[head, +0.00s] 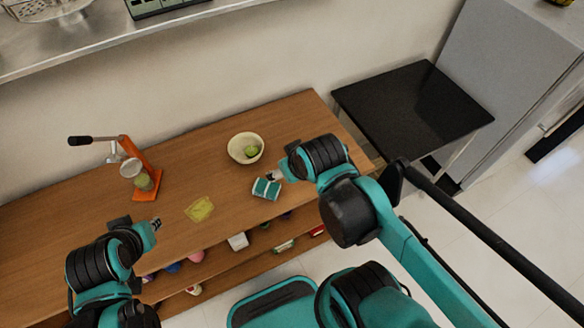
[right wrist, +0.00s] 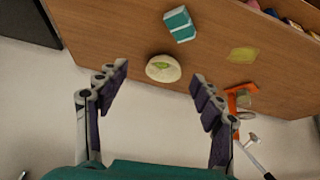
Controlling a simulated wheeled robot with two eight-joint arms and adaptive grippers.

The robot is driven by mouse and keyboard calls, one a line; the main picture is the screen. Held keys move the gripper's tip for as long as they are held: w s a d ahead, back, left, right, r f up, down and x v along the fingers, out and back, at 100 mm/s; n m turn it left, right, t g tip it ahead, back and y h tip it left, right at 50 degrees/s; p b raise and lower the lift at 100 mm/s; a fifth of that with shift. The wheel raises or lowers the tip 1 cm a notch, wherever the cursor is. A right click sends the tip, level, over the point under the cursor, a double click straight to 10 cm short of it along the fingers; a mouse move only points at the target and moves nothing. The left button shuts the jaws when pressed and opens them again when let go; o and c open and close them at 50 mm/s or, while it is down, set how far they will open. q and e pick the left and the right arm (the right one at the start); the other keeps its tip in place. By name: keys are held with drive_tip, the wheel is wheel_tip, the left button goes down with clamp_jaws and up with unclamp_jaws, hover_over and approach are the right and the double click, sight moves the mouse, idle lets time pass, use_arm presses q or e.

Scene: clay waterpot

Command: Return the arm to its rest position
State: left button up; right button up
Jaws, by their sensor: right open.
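My right arm reaches in from the right in the head view, its gripper (head: 282,172) over the right part of the wooden table (head: 300,115). In the right wrist view the right gripper (right wrist: 161,70) has its fingers spread wide and nothing between them; a cream bowl (right wrist: 163,69) shows beyond the gap. My left gripper (head: 152,227) is low at the left in the head view, near the table's front edge. Its fingers are small and seen side-on, so I cannot tell if they are open.
The cream bowl (head: 245,148) holds a green thing. A teal and white box (head: 266,188) lies beside it, near the right gripper. A yellow patch (head: 199,209) and an orange hand press (head: 146,185) are further left. A black-topped table (head: 413,108) stands right.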

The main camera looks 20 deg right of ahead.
drive_tip(key=shift+s+d+r+m+t, duration=0.15)
drive_tip(key=shift+s+d+m+t, duration=0.05)
drive_tip(key=shift+s+m+t, duration=0.35)
wheel_tip(320, 180, down, 7)
drive_tip(key=b, duration=0.6)
drive_tip(key=shift+b, duration=0.4)
drive_tip(key=shift+o, duration=0.6)
drive_tip(key=shift+r, duration=0.1)
